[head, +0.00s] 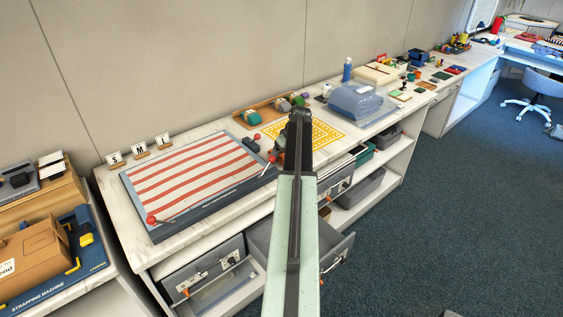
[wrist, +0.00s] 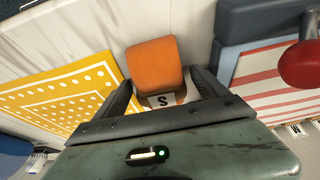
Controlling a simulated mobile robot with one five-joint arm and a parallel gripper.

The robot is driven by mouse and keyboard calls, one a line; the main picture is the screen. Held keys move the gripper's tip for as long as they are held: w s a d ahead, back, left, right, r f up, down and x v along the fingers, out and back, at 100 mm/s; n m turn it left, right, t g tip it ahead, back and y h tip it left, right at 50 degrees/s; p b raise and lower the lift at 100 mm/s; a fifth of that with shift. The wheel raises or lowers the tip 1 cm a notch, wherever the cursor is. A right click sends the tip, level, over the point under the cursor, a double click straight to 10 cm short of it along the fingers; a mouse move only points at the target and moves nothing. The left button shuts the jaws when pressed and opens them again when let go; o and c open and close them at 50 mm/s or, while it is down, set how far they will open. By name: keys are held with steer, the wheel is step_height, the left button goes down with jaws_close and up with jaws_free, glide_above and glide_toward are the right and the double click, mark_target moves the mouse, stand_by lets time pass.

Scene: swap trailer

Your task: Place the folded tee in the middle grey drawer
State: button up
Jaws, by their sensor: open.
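An orange folded bundle (wrist: 154,64), which looks like the folded tee, lies on the counter in the wrist view, with a white tag marked S at its near end. My gripper (wrist: 163,88) is open, with one finger on each side of the tag end; I cannot tell whether they touch it. In the head view my gripper (head: 296,125) is over the counter between the striped board and the yellow mat, and the bundle is hidden. The middle grey drawer (head: 338,252) is pulled out below the counter, partly covered by my arm.
The striped board (head: 200,175) with red knobs is left of my gripper, the yellow dotted mat (head: 325,132) right. Other grey drawers sit at left (head: 205,268) and right (head: 336,180). A blue-grey machine (head: 360,102) stands farther along. The floor at right is clear.

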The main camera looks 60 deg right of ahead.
steer(key=c, duration=1.8)
steer(key=shift+o, duration=0.2)
step_height(320, 180, up, 10)
steer(key=p, duration=1)
steer(key=shift+r+p, duration=0.2)
steer(key=shift+p, duration=0.1)
steer(key=shift+f, duration=0.15)
